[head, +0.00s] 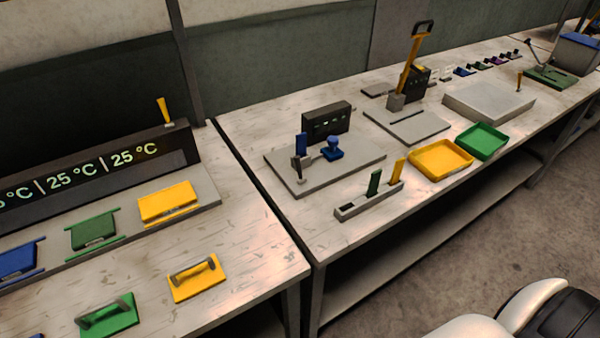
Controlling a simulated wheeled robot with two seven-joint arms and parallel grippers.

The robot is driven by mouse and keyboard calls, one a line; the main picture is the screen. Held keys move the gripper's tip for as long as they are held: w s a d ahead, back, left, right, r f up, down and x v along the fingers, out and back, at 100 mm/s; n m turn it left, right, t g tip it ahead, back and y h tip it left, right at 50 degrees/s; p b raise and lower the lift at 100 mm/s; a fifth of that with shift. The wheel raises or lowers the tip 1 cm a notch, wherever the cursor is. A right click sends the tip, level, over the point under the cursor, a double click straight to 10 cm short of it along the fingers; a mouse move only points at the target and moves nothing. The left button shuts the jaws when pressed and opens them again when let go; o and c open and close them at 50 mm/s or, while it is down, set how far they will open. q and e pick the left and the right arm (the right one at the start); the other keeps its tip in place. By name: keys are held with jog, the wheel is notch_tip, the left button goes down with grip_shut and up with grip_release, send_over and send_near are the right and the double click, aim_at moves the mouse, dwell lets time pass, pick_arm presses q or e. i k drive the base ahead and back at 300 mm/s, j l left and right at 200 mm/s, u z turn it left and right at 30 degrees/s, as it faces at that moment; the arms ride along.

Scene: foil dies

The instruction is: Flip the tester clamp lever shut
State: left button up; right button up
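A grey base plate (350,165) on the right-hand bench carries a dark box with a small lit display (326,118), a blue upright block (301,144), a short grey post (298,170) and a blue knobbed piece (332,148). It looks like the tester, but I cannot tell for sure which part is its clamp lever. Behind it, a tall yellow lever with a dark handle (409,62) stands nearly upright on another grey plate (408,126). Neither of my grippers is in view.
A grey holder (352,210) with green and yellow pieces stands at the bench's front, beside a yellow tray (440,174) and green tray (482,155). A flat grey block (488,102) lies behind. The left bench holds a 25 °C panel (92,172) and coloured plates. A gap separates the benches.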

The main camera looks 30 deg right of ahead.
aim_at(302, 179)
jog(key=j+z, duration=0.5)
jog(key=k+j+z, duration=0.2)
jog(key=j+z, duration=0.25)
jog(key=j, duration=0.2)
